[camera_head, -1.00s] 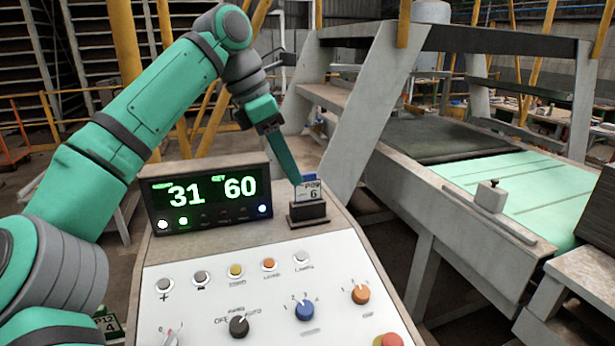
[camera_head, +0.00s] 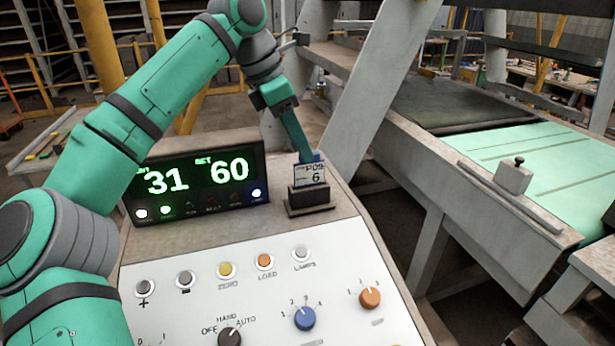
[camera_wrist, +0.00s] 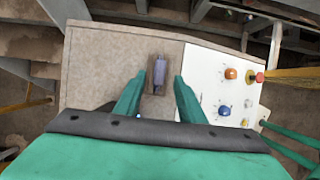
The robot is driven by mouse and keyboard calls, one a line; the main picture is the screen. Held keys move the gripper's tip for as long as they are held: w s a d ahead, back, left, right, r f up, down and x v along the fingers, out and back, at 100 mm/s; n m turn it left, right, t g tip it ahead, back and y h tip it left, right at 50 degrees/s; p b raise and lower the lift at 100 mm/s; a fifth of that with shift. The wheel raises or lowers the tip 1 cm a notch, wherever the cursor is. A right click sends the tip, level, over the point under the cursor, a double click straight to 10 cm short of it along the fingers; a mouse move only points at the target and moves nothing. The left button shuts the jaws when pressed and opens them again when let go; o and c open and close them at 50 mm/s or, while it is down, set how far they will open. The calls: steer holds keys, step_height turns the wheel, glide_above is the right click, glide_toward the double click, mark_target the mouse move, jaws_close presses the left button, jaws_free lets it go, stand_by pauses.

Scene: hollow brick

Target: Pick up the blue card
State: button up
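The blue card (camera_head: 311,174) stands upright in a small dark holder (camera_head: 311,197) on the console top. Its face has a white label reading "P09 6", with a blue edge at the top. In the wrist view the card (camera_wrist: 160,70) is seen from above, in its holder (camera_wrist: 153,89), between my two fingers. My gripper (camera_wrist: 158,77) is open, with a gap on either side of the card. In the head view my gripper (camera_head: 305,156) is right behind and above the card. How far the fingertips are above the holder is hard to tell.
A display box (camera_head: 197,182) reading 31 and 60 stands just left of the holder. The white panel (camera_head: 200,325) with buttons and knobs lies in front. A slanted grey post (camera_head: 375,85) rises behind, and a machine bed (camera_head: 520,165) is to the right.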

mark_target(309, 179)
steer(key=shift+x, duration=2.65)
steer(key=shift+w+r, duration=0.1)
jaws_close()
